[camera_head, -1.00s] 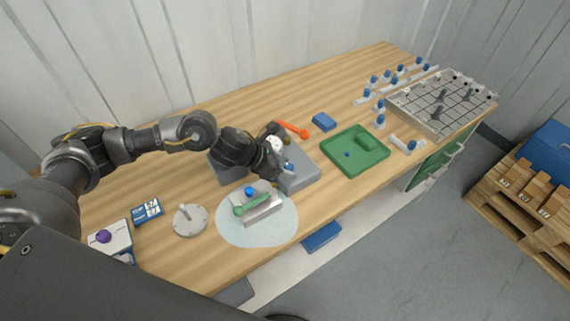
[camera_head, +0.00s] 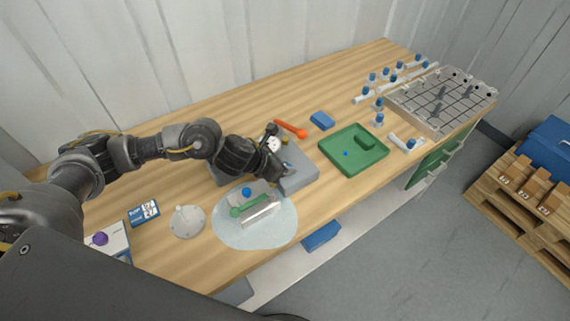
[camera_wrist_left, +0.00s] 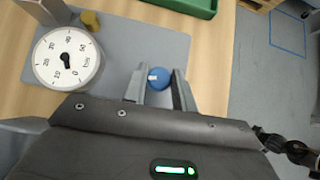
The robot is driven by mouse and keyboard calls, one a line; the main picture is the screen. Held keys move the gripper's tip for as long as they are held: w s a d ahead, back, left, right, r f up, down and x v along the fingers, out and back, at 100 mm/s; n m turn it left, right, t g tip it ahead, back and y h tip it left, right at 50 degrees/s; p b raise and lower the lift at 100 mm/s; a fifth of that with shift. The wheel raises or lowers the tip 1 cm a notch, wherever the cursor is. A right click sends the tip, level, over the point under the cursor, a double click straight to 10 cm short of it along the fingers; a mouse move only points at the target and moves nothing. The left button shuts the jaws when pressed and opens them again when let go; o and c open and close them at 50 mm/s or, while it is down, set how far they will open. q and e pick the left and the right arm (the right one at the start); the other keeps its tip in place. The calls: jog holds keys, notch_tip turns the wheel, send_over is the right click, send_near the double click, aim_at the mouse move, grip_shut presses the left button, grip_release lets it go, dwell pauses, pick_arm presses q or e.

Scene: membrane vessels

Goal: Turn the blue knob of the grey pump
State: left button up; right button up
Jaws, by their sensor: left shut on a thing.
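The grey pump (camera_head: 304,178) is a flat grey block on the table, partly covered by my left arm; it also shows in the left wrist view (camera_wrist_left: 150,35). Its blue knob (camera_wrist_left: 158,77), with a white mark on top, sits between the fingers of my left gripper (camera_wrist_left: 160,85), which is shut on it. In the head view the left gripper (camera_head: 282,178) is over the near part of the pump and hides most of the knob. A round white gauge (camera_wrist_left: 66,58) and a small brass knob (camera_wrist_left: 90,20) are on the pump. My right gripper is not in view.
A green tray (camera_head: 378,165) is to the right. A round grey lid (camera_head: 187,222) lies left.

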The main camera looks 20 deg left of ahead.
pick_arm(q)
jog(key=shift+d+r+n+t+y+p, duration=0.1)
jog(key=shift+r+n+t+y+p, duration=0.15)
jog(key=shift+n, duration=0.25)
jog(key=shift+n+t+y+p, duration=0.1)
jog(key=shift+n+t+y, duration=0.05)
jog(key=shift+n+y, duration=0.3)
jog(key=shift+d+n+t+y+p, duration=0.1)
jog(key=shift+n+t+y+p, duration=0.2)
jog(key=shift+n+y+p, duration=0.5)
jog(key=n, duration=0.1)
jog(key=n+y+p, duration=0.1)
jog(key=n, duration=0.1)
jog(key=shift+s+d+r+t+y+p, duration=0.1)
jog(key=shift+t+y+p, duration=0.2)
jog(key=n+y+p, duration=0.4)
jog(key=n, duration=0.1)
jog(key=shift+d+n, duration=0.2)
jog(key=shift+n, duration=0.05)
jog(key=n+g+y+p, duration=0.1)
jog(key=n+y+p, duration=0.1)
jog(key=n, duration=0.1)
jog(key=shift+d+g, duration=0.1)
jog(key=shift+g, duration=0.3)
jog(key=shift+n+y+p, duration=0.3)
jog(key=shift+p, duration=0.1)
jog(key=shift+f, duration=0.2)
jog(key=o, duration=1)
jog(key=shift+d, duration=0.1)
